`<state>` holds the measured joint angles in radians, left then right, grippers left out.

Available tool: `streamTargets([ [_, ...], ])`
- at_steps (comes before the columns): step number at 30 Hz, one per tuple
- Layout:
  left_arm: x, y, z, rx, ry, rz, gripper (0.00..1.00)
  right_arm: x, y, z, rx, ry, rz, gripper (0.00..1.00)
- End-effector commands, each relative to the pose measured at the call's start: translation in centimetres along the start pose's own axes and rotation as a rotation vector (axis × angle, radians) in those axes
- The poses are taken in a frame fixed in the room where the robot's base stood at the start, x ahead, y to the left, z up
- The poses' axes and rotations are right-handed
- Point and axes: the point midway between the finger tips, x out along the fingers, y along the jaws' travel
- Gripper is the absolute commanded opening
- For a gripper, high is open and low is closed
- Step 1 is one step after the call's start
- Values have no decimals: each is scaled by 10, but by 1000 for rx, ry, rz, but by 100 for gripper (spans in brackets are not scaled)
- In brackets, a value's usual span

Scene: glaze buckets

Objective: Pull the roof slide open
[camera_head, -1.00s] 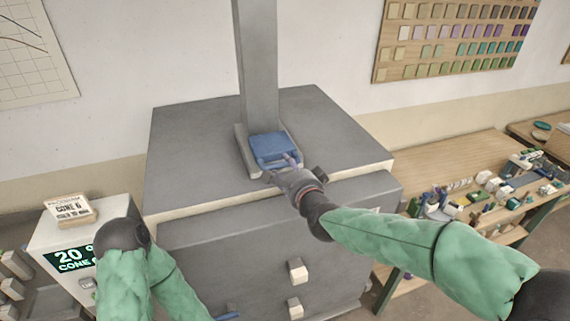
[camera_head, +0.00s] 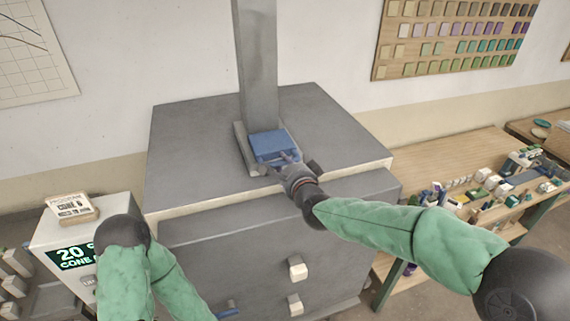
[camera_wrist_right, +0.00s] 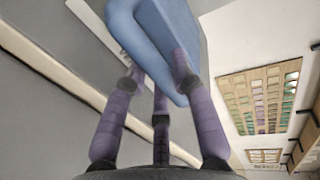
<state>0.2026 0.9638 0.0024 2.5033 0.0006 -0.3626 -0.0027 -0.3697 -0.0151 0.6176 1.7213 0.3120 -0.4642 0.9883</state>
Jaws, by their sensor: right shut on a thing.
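The blue roof slide (camera_head: 268,143) sits at the foot of the grey flue on the kiln's roof, in a pale frame. Its handle loop faces the front. My right gripper (camera_head: 287,158) is at the handle, its fingers shut on it. In the right wrist view the blue slide (camera_wrist_right: 180,40) fills the top, and the purple fingers of my right gripper (camera_wrist_right: 160,85) reach up around its handle bar. Part of the handle is hidden by the fingers. My left arm shows at lower left, but its gripper is not in view.
The grey kiln roof (camera_head: 195,150) is flat and clear around the flue (camera_head: 257,60). A controller box (camera_head: 75,235) with a small sign (camera_head: 72,207) stands at left. A wooden bench (camera_head: 440,165) with several small items is at right. Glaze tiles hang on the wall board (camera_head: 450,40).

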Motion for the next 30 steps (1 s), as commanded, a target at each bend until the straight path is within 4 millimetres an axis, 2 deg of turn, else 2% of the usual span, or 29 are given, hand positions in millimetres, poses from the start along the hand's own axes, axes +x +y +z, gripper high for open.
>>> streamTargets([
  [4, 6, -2, 0, 0, 0, 0, 0, -8, 3, 0, 1, 0, -1, 0],
  [9, 20, -7, -1, 0, 0, 0, 0, -30, 8, 0, 1, 0, -3, 0],
  [15, 26, -9, -1, 0, 0, 0, 0, -51, 12, 0, 0, 0, 0, 0],
  [27, 26, -9, -1, 0, 0, 0, 0, -56, 12, 0, 0, -1, 2, 0],
  [28, 26, -9, -1, 0, 0, 0, 0, -56, 12, 0, 0, -1, 2, 34],
  [30, 26, -9, -1, 0, 0, 0, 0, -56, 12, 0, 0, -1, 1, 51],
])
